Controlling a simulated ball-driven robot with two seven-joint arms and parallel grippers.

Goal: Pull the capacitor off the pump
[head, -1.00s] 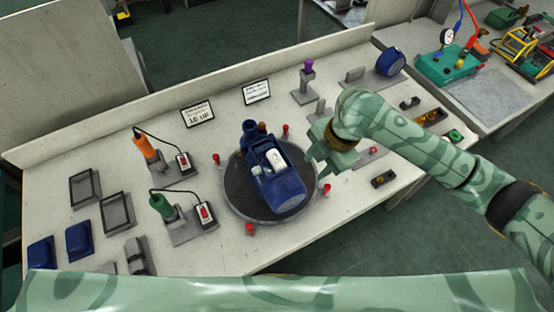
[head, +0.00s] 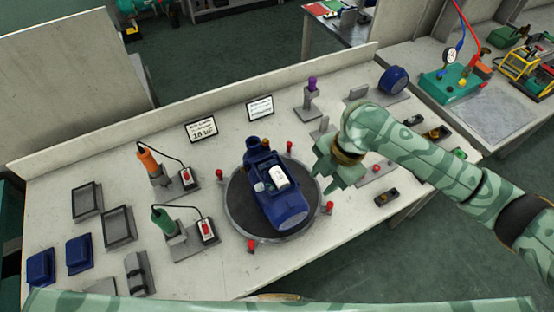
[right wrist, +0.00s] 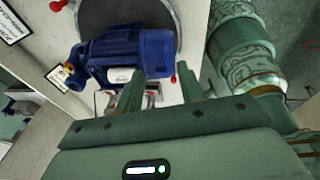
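The blue pump (head: 286,209) lies on a dark round turntable (head: 240,209) in the middle of the bench. The white capacitor (head: 279,177) sits in the open recess on top of the pump. In the right wrist view the pump (right wrist: 150,52) is at upper left, and the capacitor (right wrist: 119,75) shows as a pale patch on its lower side. My right gripper (head: 323,166) is just right of the pump, apart from the capacitor. Its two fingers are spread and empty in the right wrist view (right wrist: 164,86). My left gripper is out of view.
Red knobs (head: 329,208) stand around the turntable. An orange tool (head: 149,161) and a green tool (head: 163,220) stand on the left with corded switches. A card reading 16 uF (head: 201,130) stands behind. Small parts (head: 387,196) lie right of my right gripper.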

